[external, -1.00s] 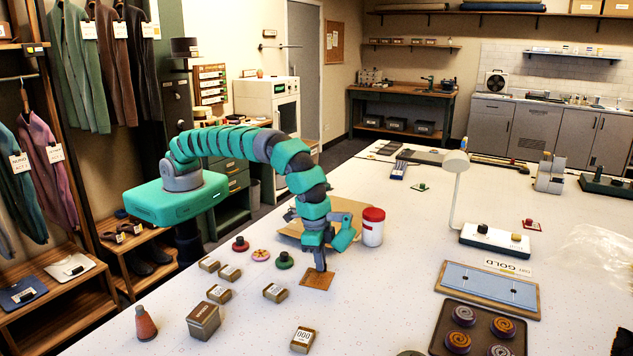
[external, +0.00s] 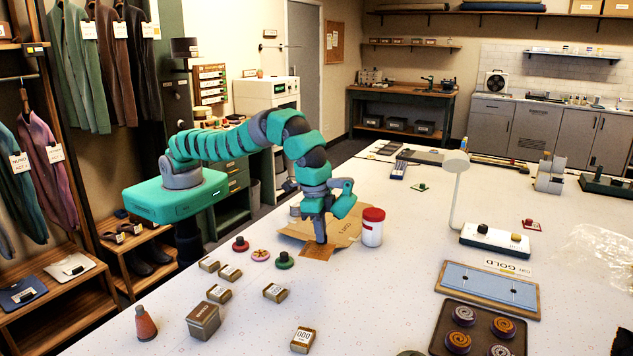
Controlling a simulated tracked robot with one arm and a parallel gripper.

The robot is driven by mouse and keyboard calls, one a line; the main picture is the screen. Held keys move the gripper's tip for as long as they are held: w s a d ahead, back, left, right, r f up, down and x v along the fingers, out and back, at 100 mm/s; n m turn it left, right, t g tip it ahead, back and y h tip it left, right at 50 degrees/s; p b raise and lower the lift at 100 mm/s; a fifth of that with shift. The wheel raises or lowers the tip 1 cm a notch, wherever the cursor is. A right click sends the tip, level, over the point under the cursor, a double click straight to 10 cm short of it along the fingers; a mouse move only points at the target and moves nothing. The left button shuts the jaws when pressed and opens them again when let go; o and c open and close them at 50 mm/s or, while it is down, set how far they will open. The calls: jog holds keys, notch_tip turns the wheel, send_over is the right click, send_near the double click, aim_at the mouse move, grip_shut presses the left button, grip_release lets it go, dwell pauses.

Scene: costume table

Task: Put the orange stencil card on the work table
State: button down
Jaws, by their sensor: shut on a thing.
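The orange stencil card (external: 316,254) is a small flat orange-brown piece near the middle of the picture. My gripper (external: 321,240) points down and is shut on its upper edge. The card overlaps the near edge of a larger tan cardboard sheet (external: 349,231) in the picture. I cannot tell whether the card touches the table or hangs just above it. The white work table (external: 400,290) spreads beneath. My fingers hide part of the card.
A white jar with a red lid (external: 371,228) stands just right of my gripper. Round pieces, one green (external: 283,261), and small labelled boxes (external: 275,292) lie to the left and in front. A lamp (external: 455,190) stands further right. Bare table lies between the boxes and the blue board (external: 490,287).

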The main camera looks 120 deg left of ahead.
jog(key=shift+r, duration=0.5)
